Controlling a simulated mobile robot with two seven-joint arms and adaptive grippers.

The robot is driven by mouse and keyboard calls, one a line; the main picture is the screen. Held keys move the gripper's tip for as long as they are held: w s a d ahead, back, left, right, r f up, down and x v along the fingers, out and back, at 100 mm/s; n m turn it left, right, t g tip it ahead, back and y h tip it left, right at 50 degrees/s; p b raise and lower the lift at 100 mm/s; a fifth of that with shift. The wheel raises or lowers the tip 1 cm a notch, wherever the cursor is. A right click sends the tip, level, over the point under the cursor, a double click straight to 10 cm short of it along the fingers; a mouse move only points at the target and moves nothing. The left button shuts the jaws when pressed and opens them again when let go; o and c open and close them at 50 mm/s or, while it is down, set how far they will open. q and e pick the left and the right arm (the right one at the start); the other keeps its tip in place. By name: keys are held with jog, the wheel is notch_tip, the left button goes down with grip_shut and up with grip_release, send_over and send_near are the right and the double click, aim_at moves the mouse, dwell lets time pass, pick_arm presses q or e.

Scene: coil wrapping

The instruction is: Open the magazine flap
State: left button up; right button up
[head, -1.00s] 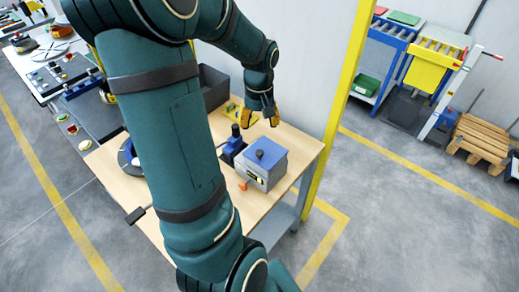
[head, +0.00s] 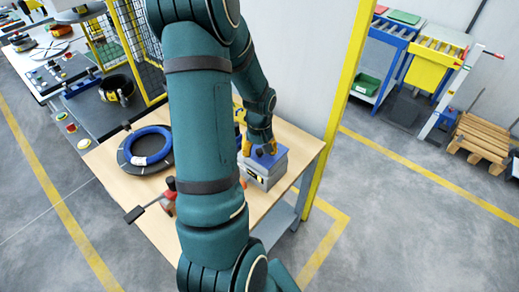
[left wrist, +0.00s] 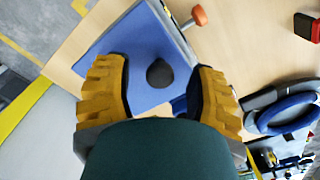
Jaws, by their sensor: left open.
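A grey box, the magazine (head: 257,180), stands on the wooden table. Its blue lid, the flap (head: 280,163), lies flat on top and looks closed. In the left wrist view the blue flap (left wrist: 142,45) fills the middle, with a round black knob (left wrist: 159,73) on it. My left gripper (head: 259,148) is right over the flap in the head view. In the left wrist view the yellow fingers of my left gripper (left wrist: 162,88) are apart, one on each side of the knob, with gaps between. My right gripper is not in view.
A blue coil (head: 150,146) lies on a black disc at the table's left. A red and black tool (head: 168,187) is near the front left edge. An orange knob (left wrist: 200,15) sticks out beside the magazine. A yellow post (head: 340,100) stands behind the table's right end.

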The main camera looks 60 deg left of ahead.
pick_arm(q)
grip_shut()
